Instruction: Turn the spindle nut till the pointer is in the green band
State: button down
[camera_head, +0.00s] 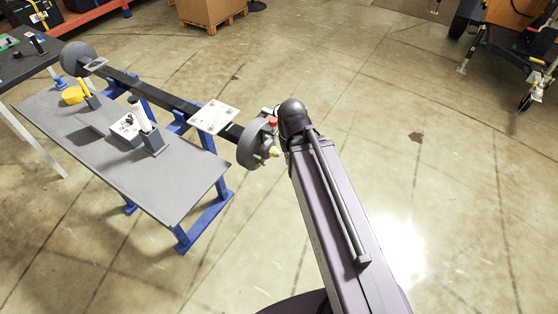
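A long dark bar (155,93) on blue stands has a round grey disc (78,57) at its far left end. A grey round part (252,146) sits at its near right end, with a small red piece (272,121) and a yellowish piece (275,152) beside it. I cannot make out which part is the spindle nut. The pointer and the green band are too small or hidden to tell. My purple arm reaches up from the bottom, and its far joint is close to the right of the grey round part. I cannot make out my gripper; my arm covers that spot.
A grey bench (160,185) beside the bar holds a yellow round item (73,95), a white box (127,131) and a dark holder with a white cylinder (137,108). A pale plate (214,117) lies on the bar. The floor right of my arm is clear.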

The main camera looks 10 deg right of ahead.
jog(key=shift+s+f+b, duration=0.2)
jog(key=shift+f+b, duration=0.75)
jog(key=shift+f, duration=0.2)
jog(key=shift+s+f+b, duration=0.15)
jog(key=shift+f+b, duration=0.75)
jog(key=shift+f, duration=0.2)
